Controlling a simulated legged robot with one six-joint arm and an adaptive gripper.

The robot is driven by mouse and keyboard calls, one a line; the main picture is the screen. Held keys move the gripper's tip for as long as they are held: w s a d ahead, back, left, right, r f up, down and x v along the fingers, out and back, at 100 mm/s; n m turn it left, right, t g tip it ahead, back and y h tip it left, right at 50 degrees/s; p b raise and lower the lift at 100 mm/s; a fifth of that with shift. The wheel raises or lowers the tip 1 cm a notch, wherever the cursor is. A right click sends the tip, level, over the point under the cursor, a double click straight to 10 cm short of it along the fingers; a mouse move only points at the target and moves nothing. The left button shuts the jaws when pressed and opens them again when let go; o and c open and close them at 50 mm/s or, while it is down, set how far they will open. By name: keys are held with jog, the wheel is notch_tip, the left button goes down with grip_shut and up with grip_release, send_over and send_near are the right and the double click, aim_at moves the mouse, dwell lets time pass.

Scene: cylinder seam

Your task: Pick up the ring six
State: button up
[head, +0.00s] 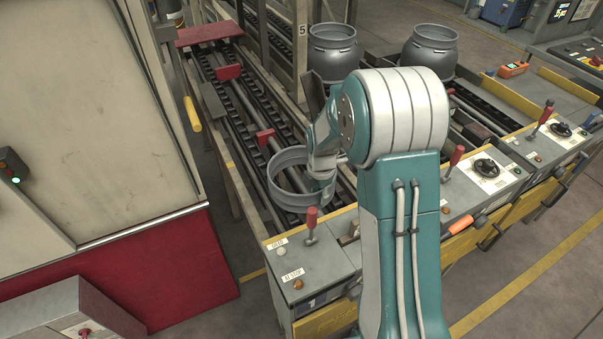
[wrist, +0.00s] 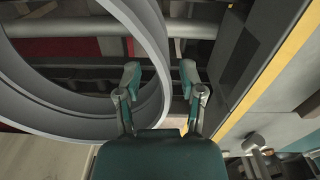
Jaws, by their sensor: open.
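A grey metal ring (head: 287,199) sits at the near end of the leftmost conveyor lane, just behind the control panel. No number shows on it, so I cannot tell whether it is ring six. In the wrist view the ring (wrist: 153,40) fills the left side, and its wall passes between my fingers. My gripper (wrist: 160,75) is open, with its left finger over the ring's inside and its right finger outside. I cannot tell whether either finger touches the wall. In the head view my gripper (head: 325,185) is at the ring's right side, partly hidden by my arm.
Two grey drum-shaped vessels (head: 334,52) (head: 430,51) stand on the lanes farther back. A control panel (head: 310,262) with a red-handled lever (head: 311,225) borders the ring's near side. A beige and red cabinet (head: 90,130) stands left, across a narrow floor gap.

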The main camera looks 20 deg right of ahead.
grip_shut()
jog(key=shift+r, duration=0.1)
jog(key=shift+w+r, duration=0.1)
jog(key=shift+r, duration=0.55)
jog(key=s+d+r, duration=0.6)
jog(key=d+r, duration=0.5)
jog(key=d, duration=0.1)
jog(key=shift+d+r, duration=0.3)
jog(key=shift+d, duration=0.1)
